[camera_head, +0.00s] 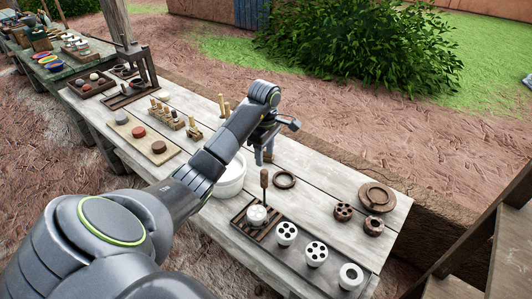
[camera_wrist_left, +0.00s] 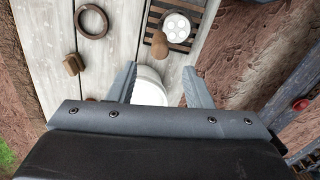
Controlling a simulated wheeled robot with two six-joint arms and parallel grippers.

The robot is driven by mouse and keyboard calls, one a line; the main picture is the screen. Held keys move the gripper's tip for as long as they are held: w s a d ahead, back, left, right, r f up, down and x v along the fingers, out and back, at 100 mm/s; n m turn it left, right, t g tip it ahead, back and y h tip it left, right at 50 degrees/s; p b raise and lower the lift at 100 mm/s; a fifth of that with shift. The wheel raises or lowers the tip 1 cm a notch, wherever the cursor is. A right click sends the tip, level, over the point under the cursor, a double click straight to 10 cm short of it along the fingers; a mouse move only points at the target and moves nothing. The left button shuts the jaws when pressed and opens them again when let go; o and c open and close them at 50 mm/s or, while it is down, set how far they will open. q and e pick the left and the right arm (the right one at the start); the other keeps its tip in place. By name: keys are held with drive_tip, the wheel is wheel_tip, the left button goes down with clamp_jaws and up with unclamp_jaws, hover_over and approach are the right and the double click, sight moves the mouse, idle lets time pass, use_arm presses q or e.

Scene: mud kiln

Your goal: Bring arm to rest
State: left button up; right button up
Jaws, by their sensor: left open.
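My left arm comes in from the lower left of the head view and reaches over the long wooden table (camera_head: 330,192). My left gripper (camera_head: 264,158) is above the table, near a white round vessel (camera_head: 230,180) that the arm partly hides. In the left wrist view the left gripper (camera_wrist_left: 157,82) is open, its two fingers apart with nothing held. The white vessel (camera_wrist_left: 150,92) shows below and between the fingers. My right gripper is in neither view.
A slatted dark tray (camera_head: 241,220) holds a white piece and an upright wooden-handled tool (camera_head: 264,180). Wooden steps (camera_head: 490,250) rise at the far right.

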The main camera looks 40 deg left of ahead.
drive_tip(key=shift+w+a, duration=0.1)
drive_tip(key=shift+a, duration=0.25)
